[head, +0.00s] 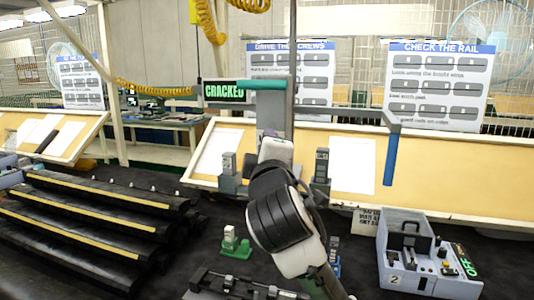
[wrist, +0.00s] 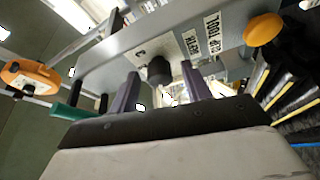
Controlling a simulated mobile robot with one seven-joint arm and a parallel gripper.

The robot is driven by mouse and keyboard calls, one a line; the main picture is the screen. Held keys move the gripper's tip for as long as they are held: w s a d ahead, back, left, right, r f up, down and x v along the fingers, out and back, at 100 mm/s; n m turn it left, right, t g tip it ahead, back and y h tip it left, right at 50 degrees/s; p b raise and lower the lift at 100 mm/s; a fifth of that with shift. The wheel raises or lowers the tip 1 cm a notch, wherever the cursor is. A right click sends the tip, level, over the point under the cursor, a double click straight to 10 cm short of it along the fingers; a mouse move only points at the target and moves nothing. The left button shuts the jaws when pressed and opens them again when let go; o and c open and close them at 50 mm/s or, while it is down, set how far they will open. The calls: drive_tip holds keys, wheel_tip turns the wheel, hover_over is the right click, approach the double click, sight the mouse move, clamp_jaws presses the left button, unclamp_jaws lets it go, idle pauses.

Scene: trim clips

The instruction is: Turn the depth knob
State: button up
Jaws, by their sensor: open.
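In the wrist view a dark round knob (wrist: 159,69) sticks out from the underside of a grey machine head (wrist: 205,45), beside white labels that appear upside down and are hard to read. It looks like the depth knob. My gripper (wrist: 160,80) is open, with one finger on each side of the knob. Gaps show between the knob and both fingers, so I see no grip. My arm hides the knob and fingers there.
An orange knob (wrist: 262,29) sits on the machine head to the right, and an orange part (wrist: 30,76) is at left. Black stepped racks (head: 90,215) fill the left. A green-based clip piece (head: 235,243) is left of my arm.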

drive_tip(key=s+f+b, duration=0.1)
drive_tip(key=s+b, duration=0.4)
drive_tip(key=s, duration=0.8)
drive_tip(key=shift+s+d+f, duration=0.15)
drive_tip(key=shift+s+d, duration=0.25)
drive_tip(key=shift+d, duration=0.05)
